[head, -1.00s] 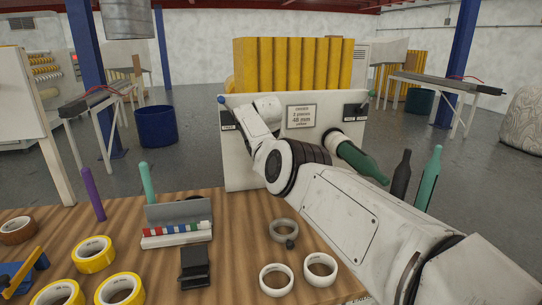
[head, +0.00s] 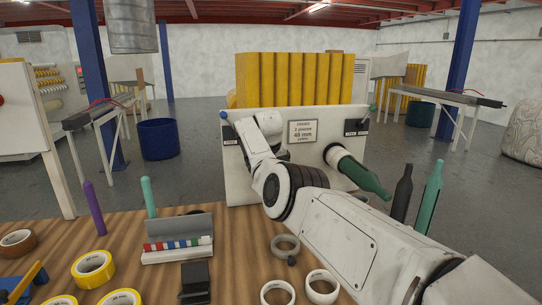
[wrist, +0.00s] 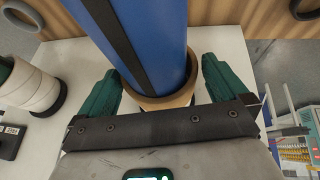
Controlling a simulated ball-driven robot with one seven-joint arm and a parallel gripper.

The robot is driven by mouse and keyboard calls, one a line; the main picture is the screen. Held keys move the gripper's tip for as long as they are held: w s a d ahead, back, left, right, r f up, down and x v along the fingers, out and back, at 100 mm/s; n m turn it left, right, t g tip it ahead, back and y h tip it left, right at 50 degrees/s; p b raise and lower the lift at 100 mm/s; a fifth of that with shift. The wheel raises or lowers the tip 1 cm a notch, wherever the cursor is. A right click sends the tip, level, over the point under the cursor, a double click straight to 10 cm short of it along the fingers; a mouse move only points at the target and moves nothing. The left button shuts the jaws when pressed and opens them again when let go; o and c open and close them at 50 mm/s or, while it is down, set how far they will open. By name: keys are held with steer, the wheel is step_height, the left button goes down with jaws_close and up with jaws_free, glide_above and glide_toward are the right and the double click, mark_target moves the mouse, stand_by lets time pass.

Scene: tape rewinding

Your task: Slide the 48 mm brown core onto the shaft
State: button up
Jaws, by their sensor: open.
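In the wrist view a blue shaft (wrist: 145,35) with a black stripe runs down from the top. A brown core (wrist: 165,100) shows as a ring around its lower end, close to a white panel. My gripper (wrist: 161,68) is open, its two green fingers on either side of the shaft and core; I cannot tell whether either touches the core. In the head view my arm reaches to the white panel (head: 240,180), and its links hide the gripper, shaft and core. A sign (head: 303,131) on the panel reads 48 mm.
A white roller with a green end (head: 362,176) stands out from the panel, right of my arm. The wooden table (head: 120,235) carries yellow tape rolls (head: 93,269), white rolls (head: 322,287), a grey roll (head: 285,246) and a black block (head: 195,282). Upright green and purple pegs stand near its edge.

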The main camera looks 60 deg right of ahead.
steer(key=v, duration=0.9)
steer(key=shift+a+r, duration=0.15)
steer(key=shift+r, duration=0.1)
